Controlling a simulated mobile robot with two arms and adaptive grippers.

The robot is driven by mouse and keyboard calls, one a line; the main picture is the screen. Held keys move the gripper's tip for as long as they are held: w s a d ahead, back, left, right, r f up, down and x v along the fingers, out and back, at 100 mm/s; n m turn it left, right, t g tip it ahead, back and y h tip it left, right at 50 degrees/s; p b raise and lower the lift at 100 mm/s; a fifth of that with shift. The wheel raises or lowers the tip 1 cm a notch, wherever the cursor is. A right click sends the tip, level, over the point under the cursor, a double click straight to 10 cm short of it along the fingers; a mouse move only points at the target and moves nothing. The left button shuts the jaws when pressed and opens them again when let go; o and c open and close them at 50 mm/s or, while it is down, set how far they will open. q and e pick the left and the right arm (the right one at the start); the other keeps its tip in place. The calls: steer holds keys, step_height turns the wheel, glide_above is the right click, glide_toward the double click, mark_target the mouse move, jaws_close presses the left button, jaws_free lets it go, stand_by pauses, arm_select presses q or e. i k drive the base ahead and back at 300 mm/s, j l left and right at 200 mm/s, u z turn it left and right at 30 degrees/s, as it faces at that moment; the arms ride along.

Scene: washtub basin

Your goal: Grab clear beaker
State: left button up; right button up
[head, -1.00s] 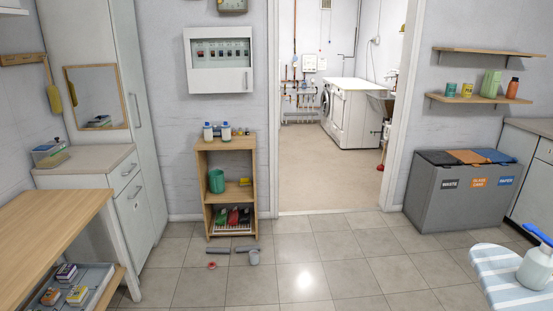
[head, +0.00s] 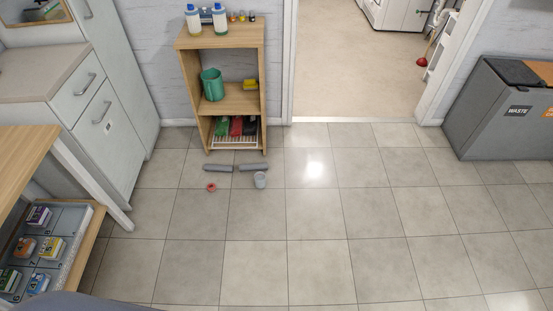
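No vessel in the head view can be told for certain as the clear beaker. A small pale grey cup-like vessel (head: 260,180) stands on the tiled floor in front of the wooden shelf; I cannot tell whether it is clear. Two dark grey cylindrical pieces lie just behind it, the left one (head: 217,168) and the right one (head: 253,167). A small red ring-like piece (head: 211,187) lies to its left. Neither of my grippers is in view.
The wooden shelf (head: 222,40) holds bottles on top, a green container (head: 212,85) and a yellow item (head: 250,84). A wooden table with a tray (head: 62,220) of small boxes is at left. A grey waste bin (head: 490,110) is at right. The middle floor is clear.

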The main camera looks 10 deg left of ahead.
mark_target(260, 179)
steer(key=i+l+u, duration=0.45)
steer(key=i+l, duration=0.2)
steer(key=i+l+u, duration=0.4)
steer(key=i+l, duration=0.3)
steer(key=l, duration=0.15)
